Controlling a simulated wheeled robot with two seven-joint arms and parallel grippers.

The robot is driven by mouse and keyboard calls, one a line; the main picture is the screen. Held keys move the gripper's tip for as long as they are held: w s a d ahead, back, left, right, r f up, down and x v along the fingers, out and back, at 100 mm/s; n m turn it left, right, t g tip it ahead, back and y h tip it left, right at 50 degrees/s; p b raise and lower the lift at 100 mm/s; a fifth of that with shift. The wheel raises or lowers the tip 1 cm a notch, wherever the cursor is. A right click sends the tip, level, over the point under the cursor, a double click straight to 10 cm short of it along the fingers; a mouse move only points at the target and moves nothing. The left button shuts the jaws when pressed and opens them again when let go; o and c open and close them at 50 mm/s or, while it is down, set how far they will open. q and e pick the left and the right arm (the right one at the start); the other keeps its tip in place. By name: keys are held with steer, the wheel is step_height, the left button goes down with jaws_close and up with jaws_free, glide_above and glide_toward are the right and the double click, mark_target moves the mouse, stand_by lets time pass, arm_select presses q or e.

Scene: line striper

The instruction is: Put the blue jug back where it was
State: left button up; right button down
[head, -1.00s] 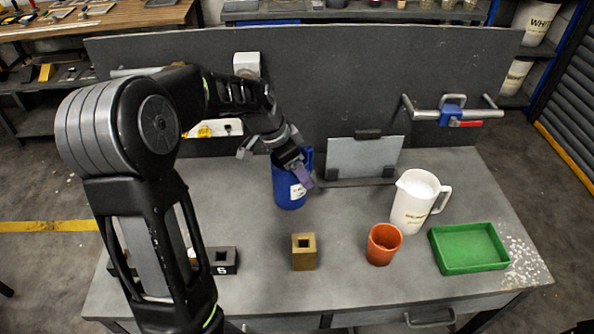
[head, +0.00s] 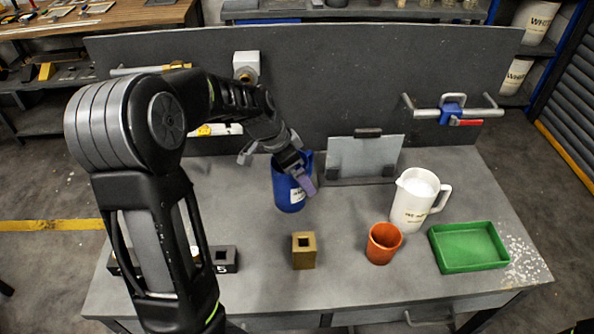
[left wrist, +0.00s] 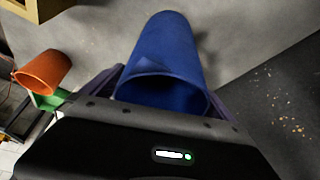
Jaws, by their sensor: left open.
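The blue jug (head: 288,196) stands upright on the grey workbench (head: 345,230), left of centre, with a white label facing front-right. My left gripper (head: 277,174) is at its top, with a purple-padded finger in front of the jug's right side. In the left wrist view the jug (left wrist: 165,60) lies between the two spread fingers (left wrist: 165,98), its open rim towards my palm. I cannot tell whether a finger touches it. My left gripper is open. The jug's handle shows only partly behind the finger. My right gripper is not in view.
A white jug (head: 412,205), an orange cup (head: 383,243) and a green tray (head: 468,247) stand to the right. A brass block (head: 304,251) is in front, a black block (head: 224,260) front-left. A grey plate on a stand (head: 365,157) is behind right.

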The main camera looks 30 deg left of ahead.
arm_select(q)
steer(key=shift+r, duration=0.15)
steer(key=b+v, duration=0.1)
steer(key=v, duration=1.1)
stand_by(0.5)
